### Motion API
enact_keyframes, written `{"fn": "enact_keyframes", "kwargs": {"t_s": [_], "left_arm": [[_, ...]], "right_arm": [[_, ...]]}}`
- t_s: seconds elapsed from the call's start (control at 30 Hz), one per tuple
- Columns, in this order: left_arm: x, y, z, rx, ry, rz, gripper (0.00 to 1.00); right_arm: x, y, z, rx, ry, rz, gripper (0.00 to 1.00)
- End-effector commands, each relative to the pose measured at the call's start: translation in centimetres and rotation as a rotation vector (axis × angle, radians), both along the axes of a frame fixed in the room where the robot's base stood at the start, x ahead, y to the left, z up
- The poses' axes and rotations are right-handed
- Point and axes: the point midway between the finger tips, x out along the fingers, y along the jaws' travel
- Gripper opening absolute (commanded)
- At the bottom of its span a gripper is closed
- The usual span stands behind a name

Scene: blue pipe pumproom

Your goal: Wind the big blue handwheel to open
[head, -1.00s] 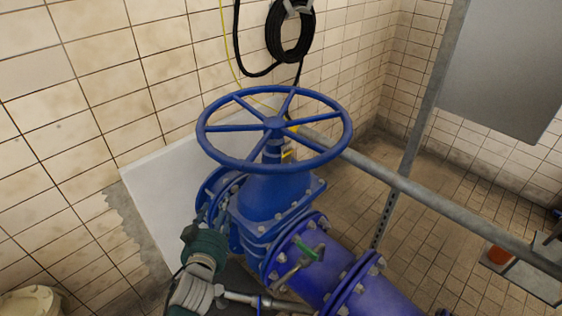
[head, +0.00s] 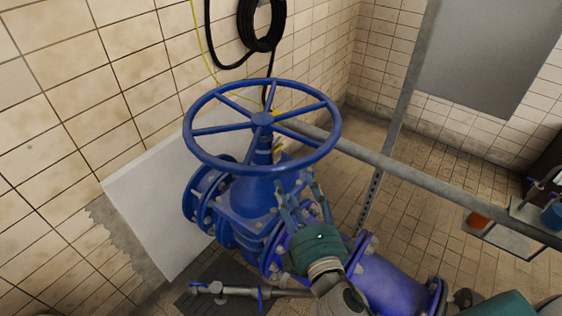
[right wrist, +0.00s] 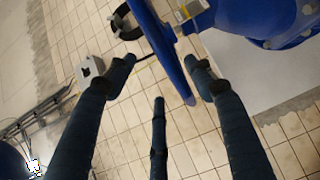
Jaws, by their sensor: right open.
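The big blue handwheel (head: 262,119) lies nearly flat on top of the blue valve (head: 255,205), its spokes and rim whole in the head view. My right gripper (head: 298,186) is below the wheel's near right rim, in front of the valve, with its fingers pointing up and spread. In the right wrist view the blue rim (right wrist: 163,48) runs between the open fingers of my right gripper (right wrist: 160,78). I cannot tell whether any finger touches it. My left gripper is not in view.
A grey rail (head: 400,180) runs behind the wheel to the right, joined by an upright post (head: 395,120). A black cable coil (head: 260,25) hangs on the tiled wall behind. A white panel (head: 150,205) leans at left. The blue pipe (head: 390,285) leads off at lower right.

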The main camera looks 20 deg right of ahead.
Motion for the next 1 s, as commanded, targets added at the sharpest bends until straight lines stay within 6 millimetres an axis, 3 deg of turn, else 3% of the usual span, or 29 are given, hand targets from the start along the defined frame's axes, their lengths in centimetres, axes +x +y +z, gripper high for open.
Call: {"fn": "enact_keyframes", "kwargs": {"t_s": [0.5, 0.7, 0.97, 1.0], "left_arm": [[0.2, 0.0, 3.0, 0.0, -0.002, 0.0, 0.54], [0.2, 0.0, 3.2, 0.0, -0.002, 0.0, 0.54], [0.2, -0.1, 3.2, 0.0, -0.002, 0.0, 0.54], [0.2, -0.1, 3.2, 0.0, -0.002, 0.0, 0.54]], "right_arm": [[8.8, -0.4, -0.4, 0.002, 0.001, 0.0, 0.54], [10.1, -0.4, -0.7, 0.003, 0.002, 0.001, 0.54], [10.2, -0.5, -0.8, 0.003, 0.002, 0.001, 0.54], [10.2, -0.5, -0.8, 0.003, 0.002, 0.001, 0.48]]}}
